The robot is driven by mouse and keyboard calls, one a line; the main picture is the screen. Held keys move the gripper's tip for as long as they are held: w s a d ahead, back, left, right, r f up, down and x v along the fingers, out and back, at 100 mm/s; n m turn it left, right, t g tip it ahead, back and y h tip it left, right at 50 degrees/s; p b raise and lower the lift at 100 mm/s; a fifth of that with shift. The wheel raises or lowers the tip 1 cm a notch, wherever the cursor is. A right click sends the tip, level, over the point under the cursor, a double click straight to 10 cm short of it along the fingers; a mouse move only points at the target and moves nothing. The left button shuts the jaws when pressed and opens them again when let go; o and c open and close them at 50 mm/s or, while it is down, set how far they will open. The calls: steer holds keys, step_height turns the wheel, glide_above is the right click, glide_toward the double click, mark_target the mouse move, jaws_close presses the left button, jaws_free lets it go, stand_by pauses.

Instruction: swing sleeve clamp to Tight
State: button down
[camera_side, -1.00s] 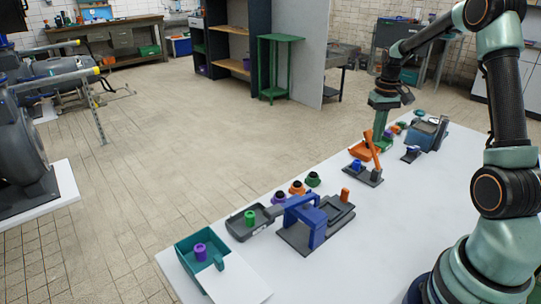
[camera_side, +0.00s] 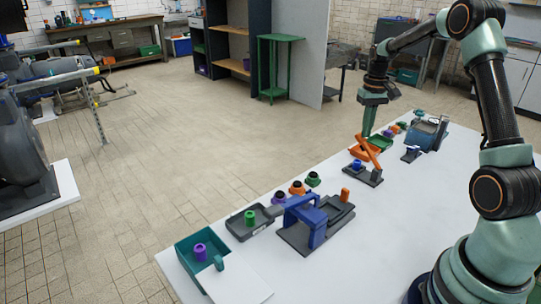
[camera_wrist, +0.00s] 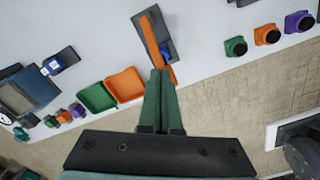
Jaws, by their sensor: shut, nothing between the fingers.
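The sleeve clamp is a dark grey base (camera_side: 368,180) with a long orange lever (camera_side: 368,151) and a blue sleeve (camera_side: 356,165) beside it. The lever leans up to the left in the side view. In the wrist view the lever (camera_wrist: 150,38) runs up from near my fingertips, over the grey base (camera_wrist: 168,24), with a bit of blue beside it. My gripper (camera_side: 368,132) is shut and empty, its green fingers (camera_wrist: 160,74) pointing down close to the lever. I cannot tell whether they touch it. No Tight marking is readable.
Orange (camera_wrist: 124,86) and green (camera_wrist: 97,97) trays lie beside the clamp. Several coloured knobs (camera_wrist: 266,35) line the table edge. A blue clamp-like fixture (camera_side: 312,218) and a teal bin (camera_side: 190,262) stand nearer the side camera. The white table (camera_side: 420,220) is bare towards my base.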

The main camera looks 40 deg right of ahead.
mark_target(369, 149)
step_height(369, 149, up, 6)
steer(key=s, duration=0.2)
stand_by(0.8)
steer(key=s+a+r+n+t, duration=0.15)
steer(key=a+r, duration=0.25)
steer(key=a, duration=0.4)
steer(key=s+a+r+n+t, duration=0.1)
steer(key=a+r+n, duration=0.15)
steer(key=a, duration=0.55)
steer(key=s+a+n+t, duration=0.2)
steer(key=s+a, duration=0.5)
steer(key=a, duration=0.4)
steer(key=shift+a+f+t, duration=0.3)
steer(key=shift+f+t, duration=0.1)
steer(key=shift+t, duration=0.15)
